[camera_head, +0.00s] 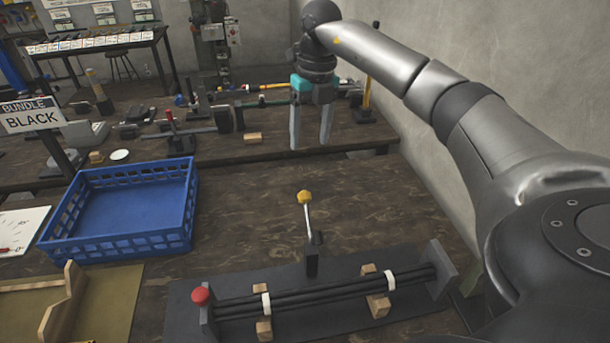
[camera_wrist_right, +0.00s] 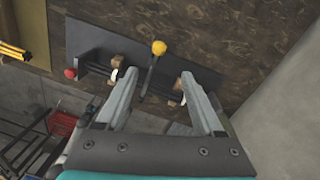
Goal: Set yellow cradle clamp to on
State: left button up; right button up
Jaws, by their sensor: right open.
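The yellow cradle clamp shows as a lever with a yellow knob (camera_head: 304,197) on a dark post. It stands behind the black rods on the dark base plate (camera_head: 345,270), with its lever pointing nearly straight up. In the right wrist view the yellow knob (camera_wrist_right: 158,47) lies beyond the fingertips, roughly in line with the gap between them. My right gripper (camera_head: 310,146) is open and empty, with its fingers pointing down behind the clamp in the head view. Its two fingers also show in the wrist view (camera_wrist_right: 158,76). My left gripper is not in view.
A red knob (camera_head: 201,296) sits at the plate's left end. Black rods (camera_head: 330,291) rest in wooden cradles with white bands. A blue crate (camera_head: 185,235) stands left. The table behind the clamp is bare. Tools lie farther back; a wall (camera_head: 440,150) is on the right.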

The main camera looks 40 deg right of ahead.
send_near(305, 192)
jog(key=f, duration=0.8)
jog(key=shift+w+a+f+b, duration=0.15)
jog(key=shift+a+f+b, duration=0.15)
jog(key=shift+a+f, duration=0.1)
jog(key=shift+f, duration=0.5)
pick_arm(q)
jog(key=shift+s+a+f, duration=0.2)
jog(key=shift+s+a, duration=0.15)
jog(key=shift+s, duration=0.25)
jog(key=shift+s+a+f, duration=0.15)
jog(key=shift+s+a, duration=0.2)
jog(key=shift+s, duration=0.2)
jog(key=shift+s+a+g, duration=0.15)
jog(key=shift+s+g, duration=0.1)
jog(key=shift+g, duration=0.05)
pick_arm(e)
grip_shut()
